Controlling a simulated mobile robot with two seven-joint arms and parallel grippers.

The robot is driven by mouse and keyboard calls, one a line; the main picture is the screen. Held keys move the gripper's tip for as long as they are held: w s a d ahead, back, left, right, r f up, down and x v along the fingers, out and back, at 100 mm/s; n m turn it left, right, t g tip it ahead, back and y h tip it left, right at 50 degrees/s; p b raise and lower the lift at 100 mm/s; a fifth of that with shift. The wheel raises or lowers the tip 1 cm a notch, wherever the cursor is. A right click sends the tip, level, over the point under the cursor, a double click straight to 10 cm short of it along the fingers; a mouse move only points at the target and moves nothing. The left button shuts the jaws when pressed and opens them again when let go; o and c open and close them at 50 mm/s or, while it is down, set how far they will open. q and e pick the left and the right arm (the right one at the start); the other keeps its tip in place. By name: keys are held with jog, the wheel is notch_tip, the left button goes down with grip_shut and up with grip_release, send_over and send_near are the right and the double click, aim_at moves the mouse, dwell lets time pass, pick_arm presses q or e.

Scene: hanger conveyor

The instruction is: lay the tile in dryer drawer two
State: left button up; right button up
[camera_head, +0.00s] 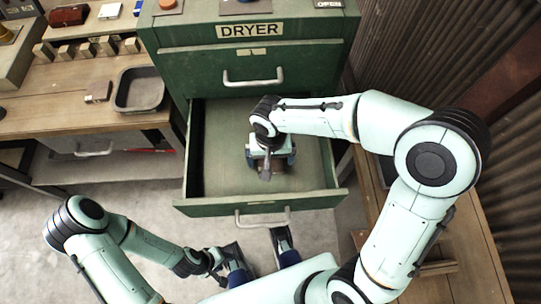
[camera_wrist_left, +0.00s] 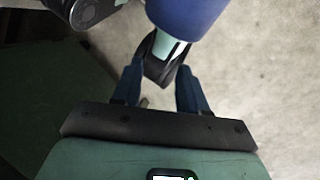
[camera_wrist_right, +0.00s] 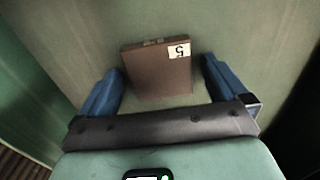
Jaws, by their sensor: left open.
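The tile (camera_wrist_right: 157,75) is a flat brown square with a white label reading 5. In the right wrist view it lies over the pale drawer floor, between the spread blue fingers of my right gripper (camera_wrist_right: 160,85), with a gap on both sides. The open lower dryer drawer (camera_head: 320,172) is pulled out; in the head view my right gripper (camera_head: 268,160) points down into it and hides most of the tile. My left gripper (camera_head: 220,268) is open and empty, low over the floor outside the drawer; it also shows in the left wrist view (camera_wrist_left: 157,85).
The green dryer cabinet (camera_head: 180,35) stands at the back, its upper drawer (camera_head: 290,62) shut. A corrugated wall (camera_head: 400,55) bounds the right.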

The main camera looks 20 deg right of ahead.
aim_at(271, 161)
jog(key=shift+r+p, duration=0.3)
jog(key=shift+r, duration=0.2)
notch_tip(271, 161, up, 11)
jog(key=p, duration=0.2)
jog(key=shift+r, duration=0.2)
dwell(0.4)
